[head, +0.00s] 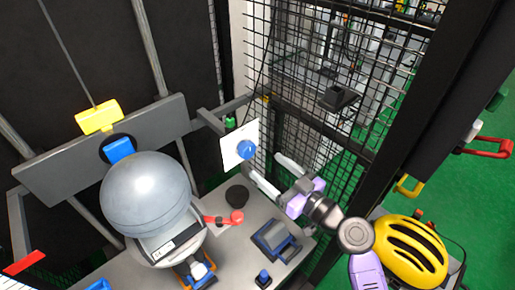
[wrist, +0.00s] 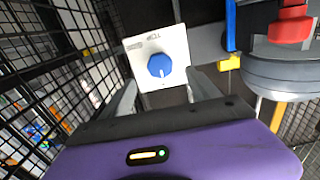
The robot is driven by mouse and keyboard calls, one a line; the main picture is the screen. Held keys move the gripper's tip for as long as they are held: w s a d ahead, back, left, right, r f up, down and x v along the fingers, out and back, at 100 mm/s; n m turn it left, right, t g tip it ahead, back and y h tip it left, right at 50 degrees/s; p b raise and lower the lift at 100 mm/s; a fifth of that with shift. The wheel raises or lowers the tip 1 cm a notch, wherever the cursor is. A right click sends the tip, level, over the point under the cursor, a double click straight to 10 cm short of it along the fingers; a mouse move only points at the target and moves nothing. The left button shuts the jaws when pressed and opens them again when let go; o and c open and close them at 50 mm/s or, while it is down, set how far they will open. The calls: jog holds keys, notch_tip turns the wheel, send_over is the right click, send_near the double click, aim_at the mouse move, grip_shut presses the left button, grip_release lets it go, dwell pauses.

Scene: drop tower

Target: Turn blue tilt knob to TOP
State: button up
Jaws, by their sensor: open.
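The blue tilt knob (head: 246,150) sits on a white plate (head: 232,158) by the mesh wall. Small dark lettering, apparently upside down, shows near the upper edge of the plate (wrist: 176,45). My gripper (head: 264,162) is open in front of the plate, its fingers pointing at the knob. In the wrist view my gripper (wrist: 164,84) has one finger on each side below the knob, apart from it; nothing is between the fingers.
A red-handled part (head: 236,216) and a black round part (head: 237,194) lie below the plate. Black mesh (head: 330,50) borders the right. A yellow helmet (head: 410,250) is at lower right.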

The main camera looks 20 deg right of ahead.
aim_at(250, 153)
jog(key=p+x, duration=0.1)
jog(key=x, duration=0.5)
jog(key=shift+w+r+p, duration=0.1)
jog(key=shift+w+p, duration=0.15)
jog(key=shift+p, duration=0.1)
jog(key=shift+w+a, duration=0.3)
jog(key=shift+w, duration=0.35)
jog(key=c, duration=1.4)
